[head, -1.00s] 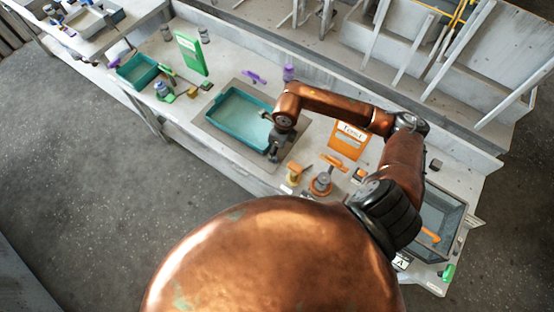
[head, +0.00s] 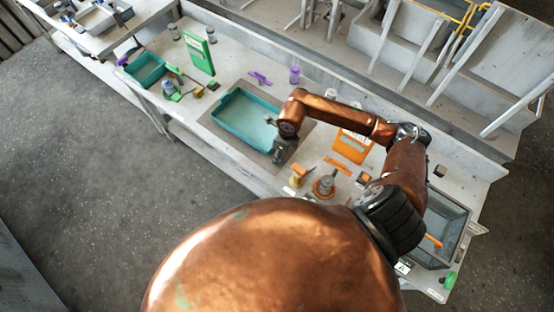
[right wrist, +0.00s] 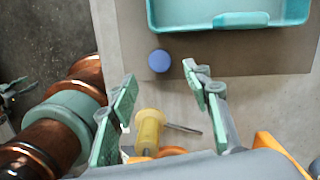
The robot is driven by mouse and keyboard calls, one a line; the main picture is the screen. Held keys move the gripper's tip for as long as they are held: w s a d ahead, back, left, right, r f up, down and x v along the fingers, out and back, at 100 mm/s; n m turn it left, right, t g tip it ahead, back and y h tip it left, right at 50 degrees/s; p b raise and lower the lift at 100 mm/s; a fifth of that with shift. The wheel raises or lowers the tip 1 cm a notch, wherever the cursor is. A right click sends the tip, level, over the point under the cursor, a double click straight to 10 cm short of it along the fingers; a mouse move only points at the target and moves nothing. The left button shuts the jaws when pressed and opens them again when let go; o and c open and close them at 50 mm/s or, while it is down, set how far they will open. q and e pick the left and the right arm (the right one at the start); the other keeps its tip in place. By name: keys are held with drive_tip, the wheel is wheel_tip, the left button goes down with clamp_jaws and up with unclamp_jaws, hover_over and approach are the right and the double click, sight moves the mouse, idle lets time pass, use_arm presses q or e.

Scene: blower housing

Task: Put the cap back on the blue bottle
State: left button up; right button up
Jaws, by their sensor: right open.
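A round blue disc (right wrist: 159,61), which looks like the cap seen from above, lies on the grey mat (right wrist: 217,58) just outside the teal tray (right wrist: 228,22). My right gripper (right wrist: 162,92) is open and empty, with the blue disc beyond its fingertips and roughly between their lines. In the head view my right gripper (head: 279,154) hangs at the tray's right end, and the disc cannot be made out there. A small bluish bottle-like thing (head: 168,89) stands far left on the bench; whether it is the blue bottle is unclear. My left gripper is out of view.
A yellow-handled tool (right wrist: 149,127) lies close below my right fingers. Orange items (head: 351,146) stand to the right. A purple cylinder (head: 294,76) stands behind the tray. A green panel (head: 199,53) and teal bin (head: 146,70) are at the left.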

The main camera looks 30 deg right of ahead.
drive_tip(key=f, duration=0.3)
drive_tip(key=w+f, duration=0.1)
drive_tip(key=shift+a+f, duration=0.25)
drive_tip(key=shift+f, duration=0.15)
drive_tip(key=shift+c, duration=0.2)
drive_tip(key=c, duration=0.8)
